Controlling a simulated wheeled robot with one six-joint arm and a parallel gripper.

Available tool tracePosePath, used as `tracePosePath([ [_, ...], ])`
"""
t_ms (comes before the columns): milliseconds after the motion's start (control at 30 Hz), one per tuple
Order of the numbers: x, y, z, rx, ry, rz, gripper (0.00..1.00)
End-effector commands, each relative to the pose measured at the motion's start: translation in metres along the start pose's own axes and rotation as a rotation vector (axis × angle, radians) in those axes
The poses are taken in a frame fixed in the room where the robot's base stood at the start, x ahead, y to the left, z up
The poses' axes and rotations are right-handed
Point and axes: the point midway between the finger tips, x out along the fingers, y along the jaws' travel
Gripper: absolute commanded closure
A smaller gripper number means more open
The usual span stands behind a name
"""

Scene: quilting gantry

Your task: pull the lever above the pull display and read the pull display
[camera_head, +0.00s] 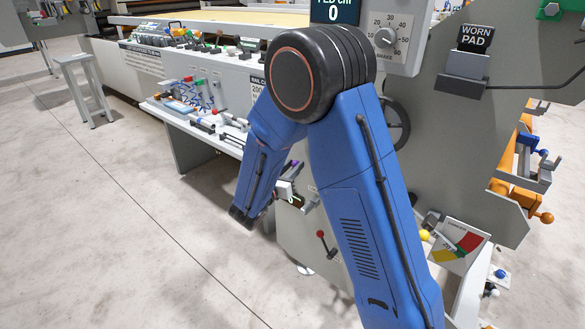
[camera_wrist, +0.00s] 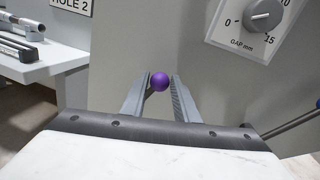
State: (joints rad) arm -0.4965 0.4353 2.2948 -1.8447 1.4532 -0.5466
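A round purple knob (camera_wrist: 159,82) shows in the wrist view in front of a grey panel (camera_wrist: 115,55). My gripper (camera_wrist: 161,78) is open, with one finger on each side of the knob. A narrow gap seems to show beside the knob, and I cannot tell whether either finger touches it. A bit of purple (camera_head: 294,163) also shows in the head view beside my arm, which hides much of the panel there. I cannot make out a display labelled pull in either view.
A dark display (camera_head: 333,13) reads "FED cm" and 0. A brake dial (camera_head: 387,38) is beside it. A gap dial (camera_wrist: 262,15) is right of the knob. A red-tipped lever (camera_head: 321,235) is lower on the panel. A cluttered bench (camera_head: 190,120) stands left; floor in front is clear.

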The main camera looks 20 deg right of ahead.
Motion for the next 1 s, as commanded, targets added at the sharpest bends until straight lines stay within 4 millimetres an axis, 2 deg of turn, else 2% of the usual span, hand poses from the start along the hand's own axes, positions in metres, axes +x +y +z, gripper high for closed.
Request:
tracePosePath([
  [33,0.0,0.0,0.0,0.0,0.0,0.0,0.86],
  [100,0.0,0.0,0.0,0.0,0.0,0.0,1.0],
  [367,0.0,0.001,0.001,-0.012,0.002,0.0,1.0],
  [567,0.001,0.009,0.006,-0.084,0.014,0.003,1.0],
  [1000,0.008,0.051,0.021,-0.433,0.072,0.013,1.0],
])
